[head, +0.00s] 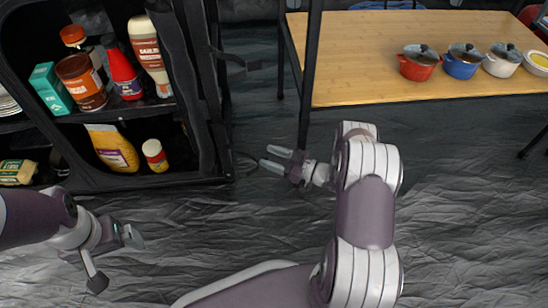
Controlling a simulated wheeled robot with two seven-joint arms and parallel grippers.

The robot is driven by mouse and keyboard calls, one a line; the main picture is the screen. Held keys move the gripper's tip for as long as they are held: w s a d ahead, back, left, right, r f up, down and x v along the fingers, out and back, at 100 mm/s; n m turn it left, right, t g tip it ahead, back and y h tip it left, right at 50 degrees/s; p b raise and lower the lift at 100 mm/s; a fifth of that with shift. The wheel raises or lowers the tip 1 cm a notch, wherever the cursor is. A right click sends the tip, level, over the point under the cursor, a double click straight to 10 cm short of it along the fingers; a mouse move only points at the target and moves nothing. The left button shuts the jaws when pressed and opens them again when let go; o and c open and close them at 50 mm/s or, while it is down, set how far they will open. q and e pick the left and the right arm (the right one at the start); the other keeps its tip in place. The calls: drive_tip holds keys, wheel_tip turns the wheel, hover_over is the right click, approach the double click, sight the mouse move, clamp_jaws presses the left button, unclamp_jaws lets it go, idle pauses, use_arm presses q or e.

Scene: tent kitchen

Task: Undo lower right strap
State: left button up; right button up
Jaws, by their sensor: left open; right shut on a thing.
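The black fabric cabinet (190,120) stands at the left with its front open. On its right side a dark lower strap (244,157) shows faintly near the bottom corner, against the dark floor. My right gripper (266,159) is just right of that corner, with its fingers pointing left toward the cabinet. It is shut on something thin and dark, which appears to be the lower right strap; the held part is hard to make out. My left gripper (115,257) is open and empty, low in front of the cabinet. An upper strap (236,60) with a buckle hangs from the same side.
The shelves hold several bottles and jars, including a white-and-brown bottle (148,55), a red bottle (124,76) and a yellow bag (112,148). A wooden table (370,70) with several small pots stands at the back right; its dark leg (309,90) rises behind my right gripper.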

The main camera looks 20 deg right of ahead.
drive_tip(key=shift+w+r, duration=0.3)
drive_tip(key=shift+w, duration=0.1)
drive_tip(key=p+v, duration=0.4)
drive_tip(key=v, duration=0.9)
drive_tip(key=shift+s+f, duration=0.3)
drive_tip(key=shift+f, duration=0.05)
drive_tip(key=shift+a, duration=0.1)
